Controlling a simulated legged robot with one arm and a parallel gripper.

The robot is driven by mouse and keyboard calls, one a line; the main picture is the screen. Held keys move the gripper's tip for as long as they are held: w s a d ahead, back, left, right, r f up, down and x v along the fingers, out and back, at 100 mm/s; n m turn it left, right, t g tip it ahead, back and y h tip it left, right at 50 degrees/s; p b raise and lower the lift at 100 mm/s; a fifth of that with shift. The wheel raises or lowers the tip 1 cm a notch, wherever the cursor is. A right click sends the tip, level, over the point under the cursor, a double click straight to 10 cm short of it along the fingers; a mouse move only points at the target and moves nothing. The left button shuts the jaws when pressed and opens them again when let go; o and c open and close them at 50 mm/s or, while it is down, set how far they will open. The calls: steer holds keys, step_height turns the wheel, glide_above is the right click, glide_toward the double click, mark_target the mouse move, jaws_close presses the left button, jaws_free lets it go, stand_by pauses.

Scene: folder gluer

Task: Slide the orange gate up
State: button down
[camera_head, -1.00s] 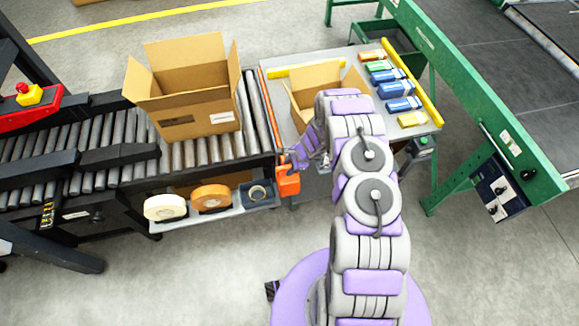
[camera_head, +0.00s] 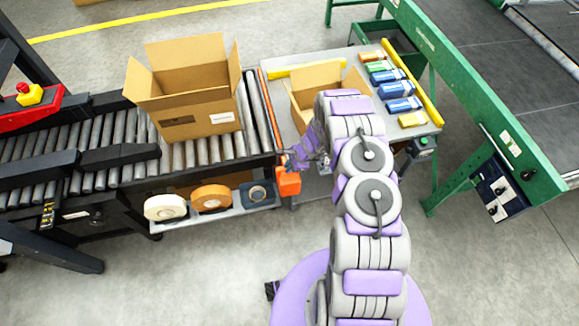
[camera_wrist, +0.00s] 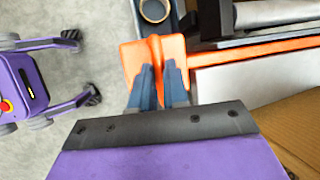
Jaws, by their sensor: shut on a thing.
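The orange gate shows in the head view as an orange block (camera_head: 288,183) at the front right end of the roller conveyor. In the wrist view, its orange handle (camera_wrist: 150,58) and a long orange bar (camera_wrist: 255,50) running right beside the rollers are visible. My gripper (camera_wrist: 160,80) is shut on the orange handle, with its blue-grey fingers on the ridge. In the head view my gripper (camera_head: 302,163) is at the top of the orange block, and part of the contact is hidden by my arm.
A large open carton (camera_head: 190,95) stands on the rollers left of the gate. A smaller open box (camera_head: 305,88) and several coloured packs (camera_head: 392,82) are on the table to the right. Tape rolls (camera_head: 212,197) sit on a shelf below the conveyor. A green frame (camera_head: 470,90) stands at right.

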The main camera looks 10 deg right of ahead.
steer(key=shift+r, duration=0.1)
step_height(320, 180, up, 6)
steer(key=shift+w+f+p, duration=0.1)
steer(key=shift+f+p, duration=0.15)
steer(key=shift+p, duration=0.7)
steer(key=shift+d, duration=0.1)
steer(key=c, duration=1.1)
jaws_free()
steer(key=shift+f, duration=0.1)
steer(key=p+v, duration=0.2)
steer(key=v, duration=1.5)
